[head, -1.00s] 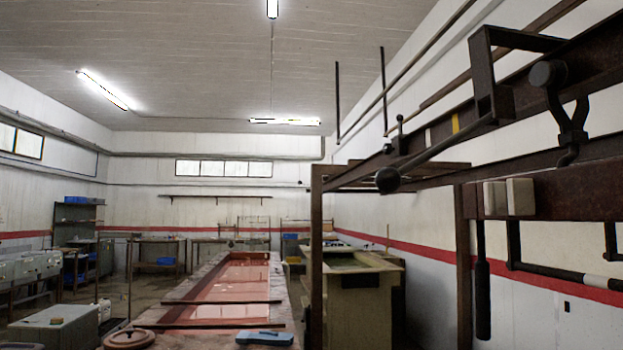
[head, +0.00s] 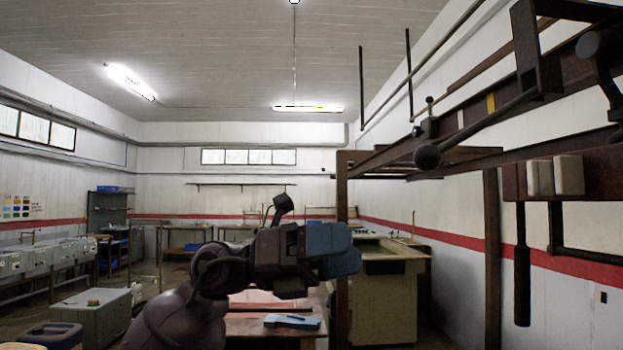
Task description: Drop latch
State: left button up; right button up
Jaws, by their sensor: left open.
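A dark rack rail (head: 575,65) runs along the upper right of the head view. A lever with a black ball knob (head: 428,156) slopes down to the left from a bracket (head: 540,65) on the rail. I cannot tell for sure which part is the latch. A second round knob (head: 598,43) on a dark hooked piece is at the right. My left gripper (head: 348,252), with blue fingers, is low in the middle, below and left of the ball knob, apart from the rail and touching nothing I can see. It is open and empty. My right gripper is out of view.
A black handle (head: 522,275) hangs below the rail at right. Two pale blocks (head: 554,177) sit on the lower beam. A blue object (head: 292,321) lies on the low table. The space between gripper and ball knob looks mostly clear.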

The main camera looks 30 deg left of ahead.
aim_at(414, 158)
pick_arm(q)
jog(key=s+a+r+m+t+y, duration=0.1)
jog(key=s+r+m+t+y, duration=0.3)
jog(key=r, duration=0.8)
jog(key=shift+n, duration=0.7)
jog(key=shift+f+p+x, duration=0.1)
jog(key=shift+f+x, duration=0.05)
jog(key=shift+x, duration=2.05)
jog(key=shift+f+p+x, duration=0.15)
jog(key=shift+f+x, duration=0.05)
jog(key=shift+x, duration=2.05)
jog(key=shift+f+p+x, duration=0.1)
jog(key=shift+f+x, duration=0.05)
jog(key=shift+x, duration=2.05)
jog(key=shift+c, duration=0.3)
jog(key=c, duration=0.8)
